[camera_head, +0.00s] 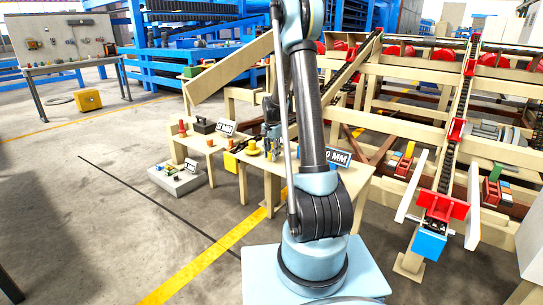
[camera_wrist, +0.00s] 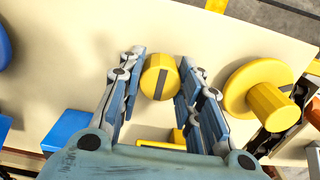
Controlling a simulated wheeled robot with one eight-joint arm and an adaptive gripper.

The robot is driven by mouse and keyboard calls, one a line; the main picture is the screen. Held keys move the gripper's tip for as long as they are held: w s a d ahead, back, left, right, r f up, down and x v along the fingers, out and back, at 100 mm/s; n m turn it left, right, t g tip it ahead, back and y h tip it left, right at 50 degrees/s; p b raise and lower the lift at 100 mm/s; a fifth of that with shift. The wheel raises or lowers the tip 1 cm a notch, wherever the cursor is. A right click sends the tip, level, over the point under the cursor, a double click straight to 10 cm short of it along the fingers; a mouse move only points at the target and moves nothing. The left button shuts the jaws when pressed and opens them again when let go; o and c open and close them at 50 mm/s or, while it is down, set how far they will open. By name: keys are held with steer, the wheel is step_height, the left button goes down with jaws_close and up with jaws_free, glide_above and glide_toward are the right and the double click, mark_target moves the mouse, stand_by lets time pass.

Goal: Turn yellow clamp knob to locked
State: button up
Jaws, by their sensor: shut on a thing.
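The yellow clamp knob (camera_wrist: 153,77), round with a dark stripe across its top, stands on a pale bench top in the wrist view. My gripper (camera_wrist: 160,85) is shut on it, one blue-grey finger on each side. The stripe runs roughly lengthwise between the fingers, slightly tilted. In the head view my gripper (camera_head: 271,145) is low over the bench, partly behind my arm. The knob cannot be made out there. Whether it is locked cannot be told.
A larger yellow flanged knob (camera_wrist: 272,105) stands close to the right finger. A blue block (camera_wrist: 65,130) lies to the left, and a yellow bar (camera_wrist: 150,145) lies near the palm. In the head view a sign (camera_head: 338,157) stands on the bench right of my arm.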

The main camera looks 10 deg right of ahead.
steer(key=o, duration=1)
steer(key=shift+o, duration=0.2)
step_height(320, 180, up, 12)
steer(key=shift+w, duration=0.1)
